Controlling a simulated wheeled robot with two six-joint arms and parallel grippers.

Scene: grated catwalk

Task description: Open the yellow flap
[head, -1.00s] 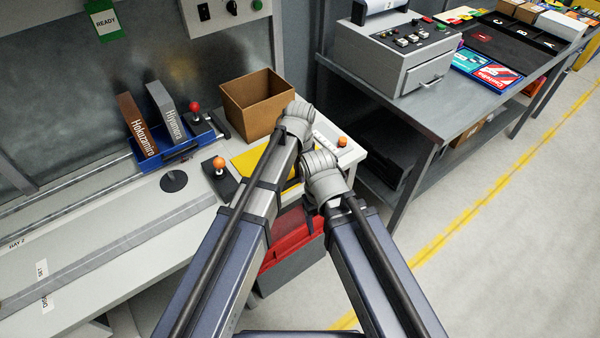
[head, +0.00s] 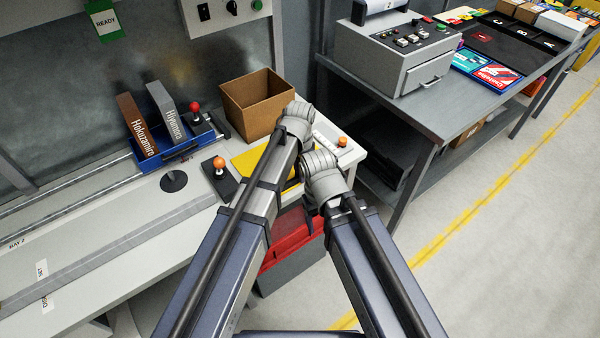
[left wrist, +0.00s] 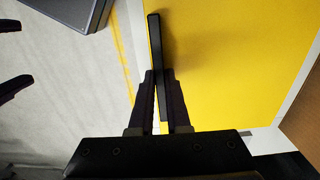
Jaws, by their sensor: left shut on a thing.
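The yellow flap (head: 246,163) lies on the right part of the grey bench, partly hidden behind my left arm in the head view. It fills much of the left wrist view (left wrist: 235,65), with a black bar handle (left wrist: 154,40) along its left edge. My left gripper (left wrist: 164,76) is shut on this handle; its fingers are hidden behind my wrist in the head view. I cannot tell whether the flap is raised at all. My right gripper (left wrist: 18,57) shows at the left edge of the left wrist view, its two dark fingers apart and empty.
An open cardboard box (head: 258,108) stands just behind the flap. An orange-knobbed joystick (head: 220,175) is left of it, and an orange button (head: 343,142) is at the bench's right end. A red bin (head: 293,245) sits below. Open floor lies to the right.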

